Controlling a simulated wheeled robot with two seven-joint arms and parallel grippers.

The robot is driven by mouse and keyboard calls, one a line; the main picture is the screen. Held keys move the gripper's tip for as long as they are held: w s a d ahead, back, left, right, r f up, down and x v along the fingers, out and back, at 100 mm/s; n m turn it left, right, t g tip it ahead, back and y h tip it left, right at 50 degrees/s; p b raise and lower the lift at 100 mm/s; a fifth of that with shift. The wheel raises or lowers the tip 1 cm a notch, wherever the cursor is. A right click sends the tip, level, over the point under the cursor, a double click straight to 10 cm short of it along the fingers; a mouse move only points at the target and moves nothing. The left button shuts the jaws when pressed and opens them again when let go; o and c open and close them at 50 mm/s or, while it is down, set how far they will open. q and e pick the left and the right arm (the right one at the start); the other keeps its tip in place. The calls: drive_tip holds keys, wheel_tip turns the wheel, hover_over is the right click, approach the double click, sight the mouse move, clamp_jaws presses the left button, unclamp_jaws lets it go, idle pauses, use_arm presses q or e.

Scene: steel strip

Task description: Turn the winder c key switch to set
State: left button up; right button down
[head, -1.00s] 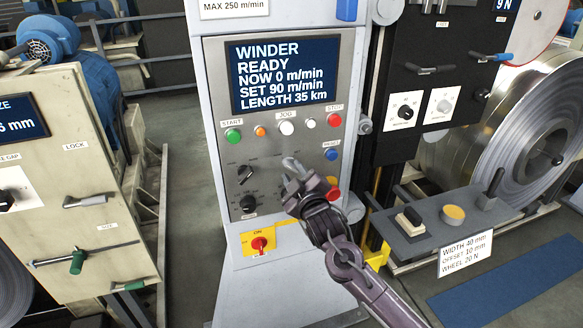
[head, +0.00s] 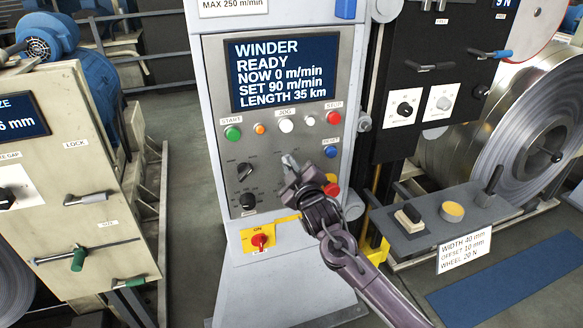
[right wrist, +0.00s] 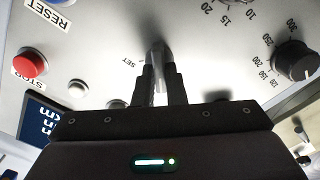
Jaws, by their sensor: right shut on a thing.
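The winder control panel (head: 213,155) faces me, with a dark display (head: 280,73) reading WINDER READY, NOW 0 and SET 90 m/min. A SET label (right wrist: 129,63) shows beside the key. The fingers hide much of the key, so its exact angle is hard to tell. My left gripper is not in view.
Black knobs (head: 246,171) sit left of the gripper, and a blue RESET button (head: 330,152) sits to its right. A red button (head: 333,189) is partly behind my gripper. The red switch (head: 260,241) on yellow is below. A shelf (head: 430,226) juts out at right.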

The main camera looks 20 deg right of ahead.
drive_tip(key=shift+d+m+p, duration=0.2)
drive_tip(key=shift+m+p, duration=0.7)
drive_tip(key=shift+m, duration=3.6)
drive_tip(key=shift+d+m+p, duration=0.2)
drive_tip(key=shift+m+p, duration=0.7)
drive_tip(key=shift+m, duration=3.6)
drive_tip(key=c, duration=1.5)
unclamp_jaws()
